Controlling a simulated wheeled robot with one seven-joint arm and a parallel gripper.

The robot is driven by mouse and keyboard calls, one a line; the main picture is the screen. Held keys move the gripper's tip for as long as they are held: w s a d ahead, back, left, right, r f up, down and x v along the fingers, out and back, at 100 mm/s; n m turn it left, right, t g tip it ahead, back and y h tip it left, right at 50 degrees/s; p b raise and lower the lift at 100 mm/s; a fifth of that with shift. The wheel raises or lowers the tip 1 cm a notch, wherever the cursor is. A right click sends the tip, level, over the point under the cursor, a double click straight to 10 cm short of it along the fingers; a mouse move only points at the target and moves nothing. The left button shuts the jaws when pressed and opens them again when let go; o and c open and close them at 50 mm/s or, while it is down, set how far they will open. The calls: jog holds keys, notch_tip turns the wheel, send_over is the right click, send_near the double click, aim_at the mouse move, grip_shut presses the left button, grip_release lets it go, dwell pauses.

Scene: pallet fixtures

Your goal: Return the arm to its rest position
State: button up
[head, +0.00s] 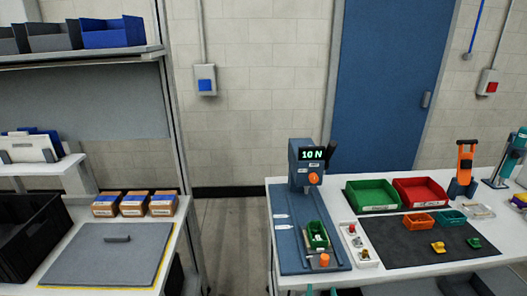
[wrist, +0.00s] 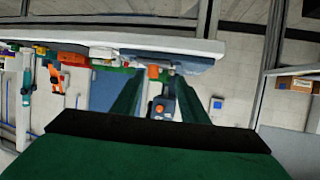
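My gripper (wrist: 159,76) shows in the wrist view as two dark green fingers with a clear gap between them, open and empty. The wrist view is upside down, with the bench edge across its top. Between the fingers I see the blue-grey press and its orange knob, some way off and not touched. In the head view, two small teal tips show at the bottom edge, just in front of the bench; they look like my fingertips. The rest of my arm is out of view.
Green (head: 371,208) and red (head: 420,205) bins stand to the right. A shelf station with a grey board (head: 105,262) is at left. Floor between is clear.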

jog(key=s+a+f+n+t+y, duration=0.1)
jog(key=s+a+f, duration=0.45)
jog(key=s, duration=0.25)
jog(key=s+a+f, duration=0.4)
jog(key=s+f, duration=0.3)
jog(key=s, duration=0.2)
jog(key=s+a+r+y, duration=0.1)
jog(key=s+a, duration=0.2)
jog(key=s, duration=0.5)
jog(key=s+a+r+n+t+y, duration=0.1)
jog(key=s+a, duration=0.3)
jog(key=s, duration=0.5)
jog(key=shift+a, duration=0.1)
dwell(1.2)
